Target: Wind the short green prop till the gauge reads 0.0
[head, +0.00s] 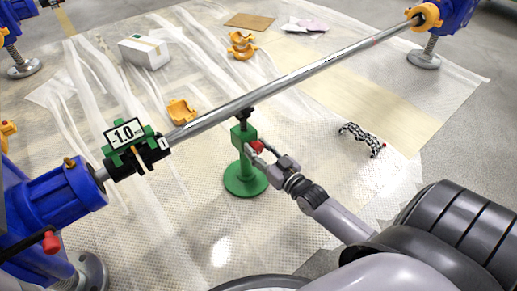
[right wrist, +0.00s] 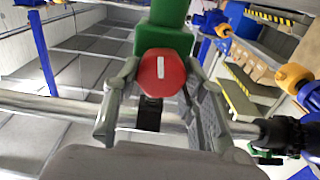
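The short green prop (head: 242,162) stands upright on a round base under the long steel shaft (head: 290,82), its dark top at the shaft's underside. A red knob (right wrist: 162,74) with a white mark is on its side. My right gripper (head: 262,150) reaches it from the lower right. In the right wrist view its fingers (right wrist: 160,85) lie on both sides of the knob and appear closed on it. The gauge (head: 124,133), on a green and black clamp around the shaft, reads -1.0. My left gripper is out of view.
Blue stands (head: 50,205) bear the shaft at left and far right. Orange clamp pieces (head: 181,111), a white box (head: 145,51), a brown board (head: 249,21) and a black-and-white patterned object (head: 361,139) lie on the sheeted floor. Floor in front of the prop is clear.

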